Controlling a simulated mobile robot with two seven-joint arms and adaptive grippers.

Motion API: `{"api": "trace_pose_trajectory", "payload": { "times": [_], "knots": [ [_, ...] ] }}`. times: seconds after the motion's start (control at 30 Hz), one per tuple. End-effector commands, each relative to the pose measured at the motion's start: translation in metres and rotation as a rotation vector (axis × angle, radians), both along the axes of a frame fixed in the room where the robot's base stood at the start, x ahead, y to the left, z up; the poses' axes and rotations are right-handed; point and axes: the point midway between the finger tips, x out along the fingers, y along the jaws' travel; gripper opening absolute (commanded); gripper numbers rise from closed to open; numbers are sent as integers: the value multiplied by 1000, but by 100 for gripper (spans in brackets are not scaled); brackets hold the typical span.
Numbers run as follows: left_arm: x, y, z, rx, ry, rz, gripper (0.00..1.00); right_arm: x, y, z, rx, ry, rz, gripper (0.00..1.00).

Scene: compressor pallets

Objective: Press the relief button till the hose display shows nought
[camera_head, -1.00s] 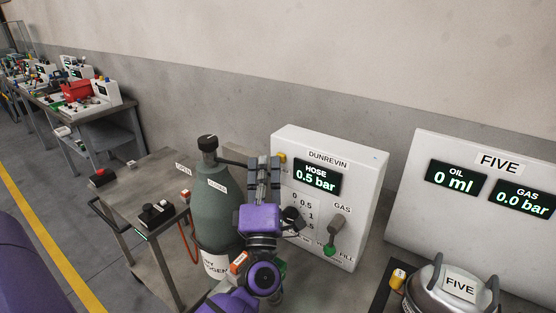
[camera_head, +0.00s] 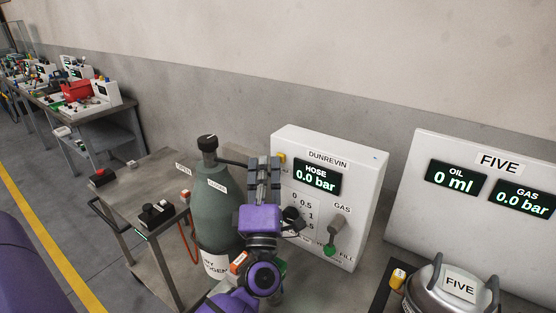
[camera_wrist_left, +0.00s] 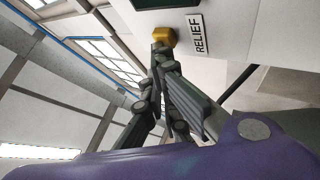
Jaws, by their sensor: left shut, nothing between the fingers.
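The white Dunrevin panel (camera_head: 353,185) stands in the middle of the head view. Its hose display (camera_head: 316,180) reads 0.0 bar. My left gripper (camera_head: 264,162) is shut and empty, upright in front of the panel's left edge. The yellow relief button (camera_head: 282,158) shows just beside the fingertips, partly hidden by them. In the left wrist view the yellow button (camera_wrist_left: 158,38) sits beside the RELIEF label (camera_wrist_left: 197,36), and the fingertips (camera_wrist_left: 162,50) are at it; I cannot tell whether they touch it. My right gripper is not in view.
A green gas cylinder (camera_head: 217,202) with a black valve knob stands left of my gripper. A grey gas lever (camera_head: 335,231) is on the panel. A metal cart (camera_head: 150,172) is left, panel FIVE (camera_head: 444,210) right, with a FIVE-labelled compressor (camera_head: 455,290) below.

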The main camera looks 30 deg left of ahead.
Motion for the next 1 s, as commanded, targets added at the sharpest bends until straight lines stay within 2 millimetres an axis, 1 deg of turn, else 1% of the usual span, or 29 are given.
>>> {"api": "trace_pose_trajectory", "payload": {
  "times": [0.03,0.27,0.67,1.0],
  "knots": [
    [1,-1,-5,0,10,-2,0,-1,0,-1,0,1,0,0],
    [1,-1,-5,0,10,-2,0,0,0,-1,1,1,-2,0],
    [-17,2,-6,0,9,-1,0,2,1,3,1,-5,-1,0],
    [-19,2,-3,-1,3,0,0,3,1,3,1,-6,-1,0]
  ]
}}
